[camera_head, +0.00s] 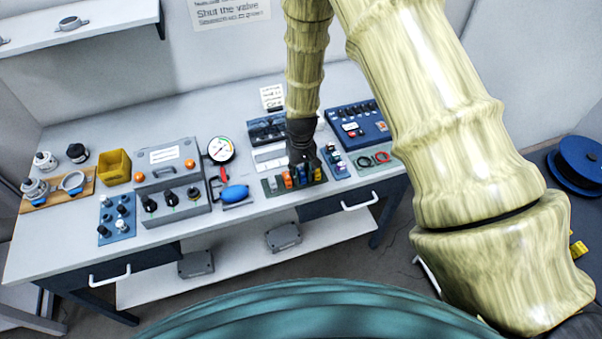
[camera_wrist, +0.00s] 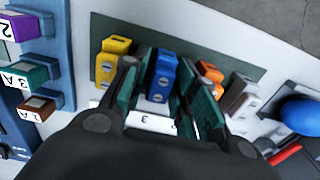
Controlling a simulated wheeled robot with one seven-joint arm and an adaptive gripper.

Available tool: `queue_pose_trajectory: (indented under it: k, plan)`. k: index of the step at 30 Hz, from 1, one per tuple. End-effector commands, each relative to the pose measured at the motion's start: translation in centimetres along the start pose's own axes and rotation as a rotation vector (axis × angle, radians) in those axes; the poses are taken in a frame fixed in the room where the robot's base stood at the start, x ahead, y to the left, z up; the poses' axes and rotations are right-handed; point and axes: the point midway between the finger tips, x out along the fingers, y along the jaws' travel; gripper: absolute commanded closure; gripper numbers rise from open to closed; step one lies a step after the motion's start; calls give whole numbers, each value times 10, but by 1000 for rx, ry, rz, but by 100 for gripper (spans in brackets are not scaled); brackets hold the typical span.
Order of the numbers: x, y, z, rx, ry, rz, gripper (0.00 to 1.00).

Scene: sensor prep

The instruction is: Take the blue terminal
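The blue terminal (camera_wrist: 162,76) stands upright in a row on a dark green strip (camera_wrist: 212,40). In the wrist view a yellow terminal (camera_wrist: 112,62) is on its left, and an orange terminal (camera_wrist: 211,75) and a grey terminal (camera_wrist: 240,97) are on its right. My gripper (camera_wrist: 167,82) is open, with one green-padded finger on each side of the blue terminal. Narrow gaps seem to remain; contact cannot be told. In the head view my gripper (camera_head: 302,158) points down over the row and partly hides the terminals.
Close by are a blue block of labelled parts (camera_head: 335,161), a mat with red and black rings (camera_head: 375,160) and a blue bulb (camera_head: 235,193). A pressure gauge (camera_head: 221,150) and a grey switch box (camera_head: 172,180) stand left.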

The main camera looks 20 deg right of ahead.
Motion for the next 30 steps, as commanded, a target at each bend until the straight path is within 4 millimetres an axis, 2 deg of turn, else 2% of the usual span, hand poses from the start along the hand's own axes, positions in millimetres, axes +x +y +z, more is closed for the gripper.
queue_pose_trajectory:
  k: [3, 8, 20, 30]
  plan:
    - [0, 0, 0, 0, 0, 0, 71]
    - [0, 0, 0, 0, 0, 0, 99]
    - [-1, 0, 0, 0, 0, 0, 99]
    - [-23, 0, -1, 0, 2, 0, 99]
